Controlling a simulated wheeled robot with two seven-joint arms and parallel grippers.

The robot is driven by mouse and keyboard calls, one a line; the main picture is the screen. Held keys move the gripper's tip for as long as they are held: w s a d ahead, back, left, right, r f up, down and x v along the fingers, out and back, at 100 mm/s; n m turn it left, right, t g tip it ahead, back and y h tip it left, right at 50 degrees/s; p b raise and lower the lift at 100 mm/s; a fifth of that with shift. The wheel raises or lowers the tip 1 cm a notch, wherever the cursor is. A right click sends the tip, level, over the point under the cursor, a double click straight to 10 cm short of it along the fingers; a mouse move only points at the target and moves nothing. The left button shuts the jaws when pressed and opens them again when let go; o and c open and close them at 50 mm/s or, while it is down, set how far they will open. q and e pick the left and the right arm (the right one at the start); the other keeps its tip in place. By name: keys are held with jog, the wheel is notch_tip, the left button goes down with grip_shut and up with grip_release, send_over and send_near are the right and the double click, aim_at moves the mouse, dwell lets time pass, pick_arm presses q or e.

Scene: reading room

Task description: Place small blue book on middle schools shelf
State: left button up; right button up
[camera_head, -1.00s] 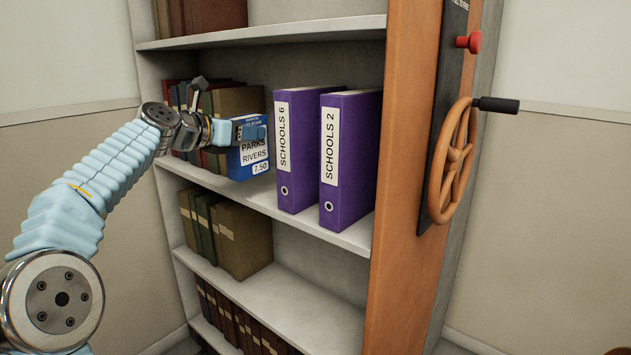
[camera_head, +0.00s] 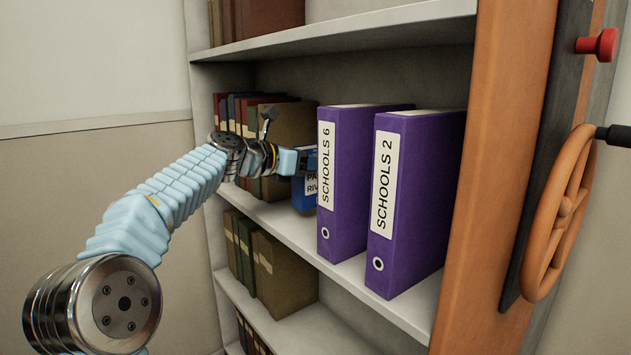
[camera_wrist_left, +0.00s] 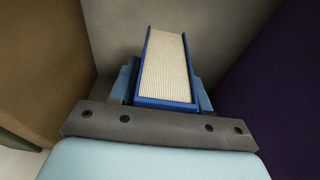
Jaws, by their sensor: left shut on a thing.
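The small blue book (camera_head: 304,192), with a white label partly reading PARKS RIVERS, is upright on or just above the middle shelf (camera_head: 290,222). It stands between the brown books and the purple SCHOOLS 6 binder (camera_head: 345,185), which hides part of it. My left gripper (camera_head: 303,160) is shut on the book. In the left wrist view the book (camera_wrist_left: 167,70) shows its cream page edge between the jaws (camera_wrist_left: 165,95). Whether its base touches the shelf is hidden. The purple SCHOOLS 2 binder (camera_head: 418,200) stands right of SCHOOLS 6. My right gripper is not in view.
Brown and dark books (camera_head: 285,125) fill the shelf's left part, close beside my gripper. An orange upright panel (camera_head: 495,170) with a handwheel (camera_head: 560,215) bounds the right. More books (camera_head: 280,275) stand on the shelf below. The upper shelf (camera_head: 350,32) is overhead.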

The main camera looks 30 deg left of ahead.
pick_arm(q)
notch_tip(320, 180, down, 3)
jog(key=shift+r+b, duration=0.1)
jog(key=shift+b, duration=0.3)
jog(key=shift+r, duration=0.1)
jog(key=o, duration=1.3)
jog(key=shift+o, duration=0.2)
jog(key=b+v, duration=0.1)
jog(key=v, duration=1.1)
